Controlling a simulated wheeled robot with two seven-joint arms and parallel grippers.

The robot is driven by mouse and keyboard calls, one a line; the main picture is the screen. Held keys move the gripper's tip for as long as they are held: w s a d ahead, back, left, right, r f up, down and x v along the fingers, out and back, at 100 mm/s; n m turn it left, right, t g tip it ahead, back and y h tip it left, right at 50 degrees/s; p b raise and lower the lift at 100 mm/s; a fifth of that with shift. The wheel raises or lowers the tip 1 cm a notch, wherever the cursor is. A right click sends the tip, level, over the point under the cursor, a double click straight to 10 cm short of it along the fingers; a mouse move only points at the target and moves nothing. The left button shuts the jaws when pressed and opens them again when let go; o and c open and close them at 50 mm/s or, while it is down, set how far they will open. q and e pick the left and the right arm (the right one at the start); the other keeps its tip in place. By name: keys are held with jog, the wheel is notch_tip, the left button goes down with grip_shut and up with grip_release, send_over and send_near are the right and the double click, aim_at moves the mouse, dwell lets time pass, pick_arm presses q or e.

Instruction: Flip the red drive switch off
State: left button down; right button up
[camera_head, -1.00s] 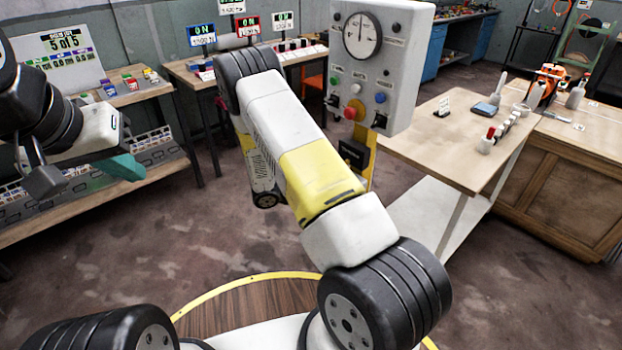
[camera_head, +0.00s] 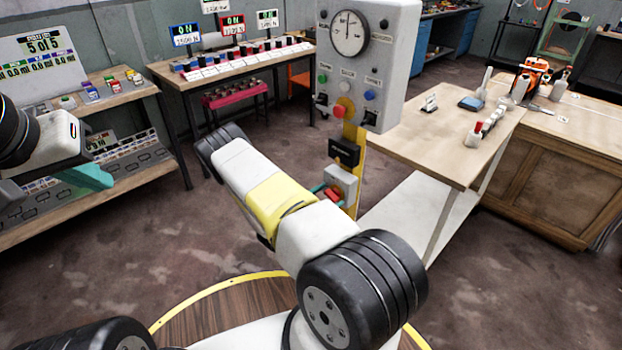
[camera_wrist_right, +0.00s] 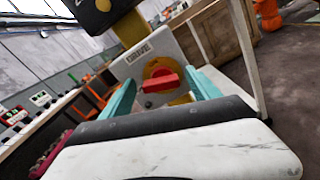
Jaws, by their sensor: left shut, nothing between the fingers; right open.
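The red drive switch (camera_wrist_right: 161,84) is a red handle on a yellow disc, on a grey box labelled DRIVE (camera_wrist_right: 141,57). The handle lies roughly crosswise in the right wrist view. In the head view the switch (camera_head: 333,194) sits low on the yellow post, partly behind my right arm. My right gripper (camera_wrist_right: 160,79) is open, with one teal finger on each side of the handle in the picture. I cannot tell whether either finger touches it. My left gripper (camera_head: 95,178) is shut and empty at the far left, away from the switch.
A grey panel (camera_head: 392,60) with a dial and coloured buttons, including a red one, stands above the switch on the post. A black box (camera_head: 344,152) is between them. A wooden table (camera_head: 432,150) is close on the right. Benches stand on the left and behind.

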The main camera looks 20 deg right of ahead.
jog(key=shift+w+d, duration=0.25)
jog(key=shift+d, duration=0.25)
jog(key=shift+c, duration=0.4)
jog(key=c, duration=1.3)
jog(key=n, duration=0.4)
jog(key=o, duration=1.4)
jog(key=v, duration=0.8)
